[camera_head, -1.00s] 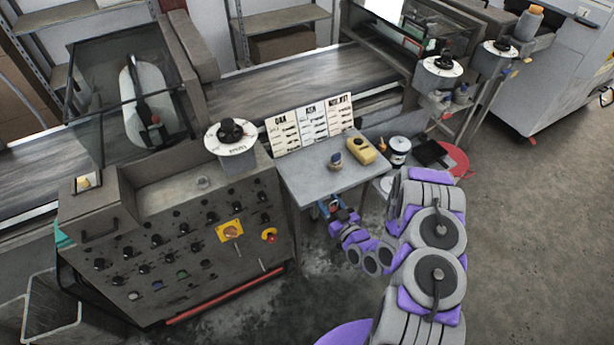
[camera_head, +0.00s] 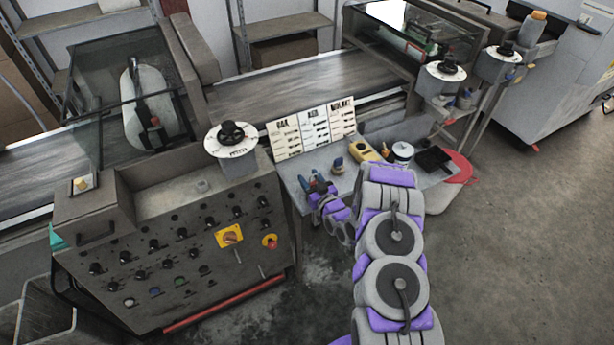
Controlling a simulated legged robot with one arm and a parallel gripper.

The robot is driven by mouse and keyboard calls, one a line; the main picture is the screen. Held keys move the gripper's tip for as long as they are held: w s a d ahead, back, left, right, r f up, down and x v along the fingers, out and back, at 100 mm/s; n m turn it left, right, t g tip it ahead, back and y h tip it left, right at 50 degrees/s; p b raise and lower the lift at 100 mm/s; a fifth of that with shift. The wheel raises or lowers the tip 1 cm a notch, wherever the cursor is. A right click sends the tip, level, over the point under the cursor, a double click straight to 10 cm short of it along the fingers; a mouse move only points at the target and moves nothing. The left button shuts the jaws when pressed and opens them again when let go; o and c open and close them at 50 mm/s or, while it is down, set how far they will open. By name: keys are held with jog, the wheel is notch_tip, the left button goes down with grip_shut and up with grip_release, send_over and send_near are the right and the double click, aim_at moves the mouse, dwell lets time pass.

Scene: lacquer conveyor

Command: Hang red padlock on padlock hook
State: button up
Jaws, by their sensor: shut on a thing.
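My gripper (camera_head: 315,183) is at the left part of the small grey table, in front of the sign board. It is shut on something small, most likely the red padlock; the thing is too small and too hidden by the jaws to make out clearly. I cannot pick out a padlock hook for sure. The control panel (camera_head: 130,262) left of the table carries a yellow plate with an orange switch (camera_head: 230,236) and a red button on yellow (camera_head: 270,241).
The table (camera_head: 285,172) holds a yellow device (camera_head: 363,151), a small dark blue and tan item (camera_head: 337,166) and a white can (camera_head: 402,152). A sign board (camera_head: 312,127) stands at its back. A conveyor (camera_head: 300,83) runs behind. Open floor lies to the right.

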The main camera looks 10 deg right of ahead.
jog(key=shift+x, duration=0.75)
jog(key=shift+w+a, duration=0.1)
jog(key=shift+w, duration=0.2)
jog(key=shift+f, duration=0.1)
jog(key=o, duration=1.2)
jog(key=shift+f+b, duration=0.1)
jog(key=shift+b, duration=0.4)
